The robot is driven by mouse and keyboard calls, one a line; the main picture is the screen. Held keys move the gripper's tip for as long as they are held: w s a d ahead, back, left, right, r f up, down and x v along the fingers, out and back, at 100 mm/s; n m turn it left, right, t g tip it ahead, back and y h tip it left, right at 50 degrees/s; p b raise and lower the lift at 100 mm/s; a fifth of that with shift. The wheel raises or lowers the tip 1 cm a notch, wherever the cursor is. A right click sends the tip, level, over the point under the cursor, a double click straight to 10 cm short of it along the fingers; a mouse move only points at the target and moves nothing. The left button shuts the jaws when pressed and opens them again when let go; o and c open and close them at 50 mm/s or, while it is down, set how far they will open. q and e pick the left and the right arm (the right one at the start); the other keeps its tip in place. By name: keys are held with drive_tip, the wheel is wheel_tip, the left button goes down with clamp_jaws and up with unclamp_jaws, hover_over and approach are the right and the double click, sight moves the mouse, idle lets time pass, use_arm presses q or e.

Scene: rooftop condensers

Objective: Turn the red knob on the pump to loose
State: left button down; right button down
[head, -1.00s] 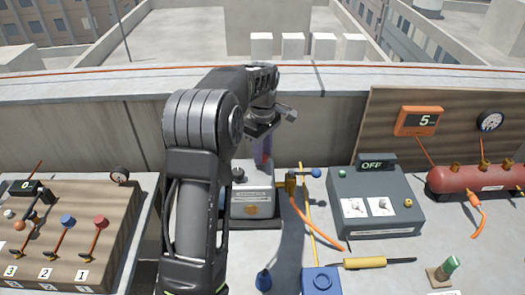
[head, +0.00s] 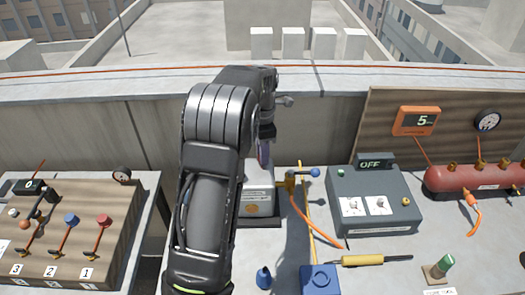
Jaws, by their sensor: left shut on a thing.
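The pump (head: 256,203) is a pale box on a dark base at the middle of the bench, partly covered by my left arm. A reddish-purple upright part (head: 264,152) shows above its body. My left gripper (head: 267,132) is over the top of the pump, seen mostly from behind and side on. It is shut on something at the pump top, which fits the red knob. The knob itself is hidden by the gripper and arm, so its setting cannot be read. My right gripper is out of view.
Right of the pump are a brass valve with a blue-tipped handle (head: 303,174), an orange hose, a grey box (head: 375,200) reading OFF and a red tank (head: 475,180). A yellow-handled tool (head: 365,261) and blue block (head: 320,279) lie in front. A lever board (head: 75,235) stands left.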

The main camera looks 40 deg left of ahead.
use_arm(q)
drive_tip(key=shift+n, duration=0.9)
drive_tip(key=c, duration=1.1)
unclamp_jaws()
drive_tip(key=shift+r+b, duration=0.7)
drive_tip(key=shift+r, duration=3.2)
